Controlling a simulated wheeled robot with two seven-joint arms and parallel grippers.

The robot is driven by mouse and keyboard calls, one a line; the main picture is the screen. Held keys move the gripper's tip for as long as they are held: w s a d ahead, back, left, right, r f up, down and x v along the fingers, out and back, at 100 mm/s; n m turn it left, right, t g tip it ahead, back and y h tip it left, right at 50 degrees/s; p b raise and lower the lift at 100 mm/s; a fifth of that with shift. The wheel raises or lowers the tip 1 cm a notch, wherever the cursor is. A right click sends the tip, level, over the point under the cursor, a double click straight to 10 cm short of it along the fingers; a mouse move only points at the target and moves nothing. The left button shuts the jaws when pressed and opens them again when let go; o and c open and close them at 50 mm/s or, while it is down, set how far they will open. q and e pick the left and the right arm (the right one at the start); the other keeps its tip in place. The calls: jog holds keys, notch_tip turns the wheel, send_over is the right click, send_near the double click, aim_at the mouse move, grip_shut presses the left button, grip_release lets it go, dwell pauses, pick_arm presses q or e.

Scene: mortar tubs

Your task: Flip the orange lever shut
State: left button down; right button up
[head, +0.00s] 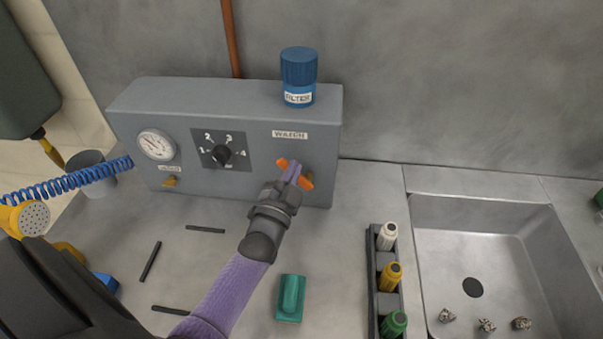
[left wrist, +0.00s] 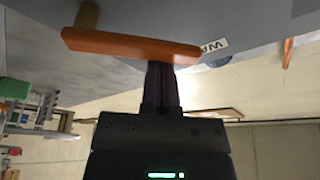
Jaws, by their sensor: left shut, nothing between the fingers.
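The orange lever (head: 307,181) is on the front of the grey box (head: 240,180), below the label "WAZCH" at its right end. It slants across the panel, one end up left and one end down right. My left gripper (head: 291,174) is shut and empty, its fingertips right at the lever and covering its middle. In the left wrist view the lever (left wrist: 130,47) lies as a bar across the fingertips (left wrist: 162,68), which look to be touching or very near it. My right gripper is not in view.
A blue filter (head: 298,78) stands on the box. The box front has a gauge (head: 156,144) and a black knob (head: 221,154). A rack of bottles (head: 385,280) and a sink (head: 480,250) are at the right. A green block (head: 290,298) lies on the counter.

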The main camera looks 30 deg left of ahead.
pick_arm(q)
jog(key=shift+s+a+f+n+g+y+b, duration=0.2)
jog(key=shift+a+f+n+y+b, duration=0.5)
jog(key=shift+n, duration=1.45)
jog(key=shift+s+a+f+n+y+b, duration=0.35)
jog(key=shift+f+n+y+b, duration=0.6)
jog(key=shift+n, duration=1.25)
jog(key=shift+s+a+f+n+g+y+b, duration=0.15)
jog(key=shift+a+f+n+y+b, duration=0.35)
jog(key=shift+n+y, duration=1.15)
jog(key=shift+n+h, duration=0.4)
jog(key=shift+n, duration=0.3)
jog(key=p, duration=0.5)
send_near(277, 125)
jog(key=x, duration=0.4)
jog(key=shift+w+a+r, duration=0.1)
jog(key=shift+w+r, duration=0.1)
jog(key=shift+f, duration=0.1)
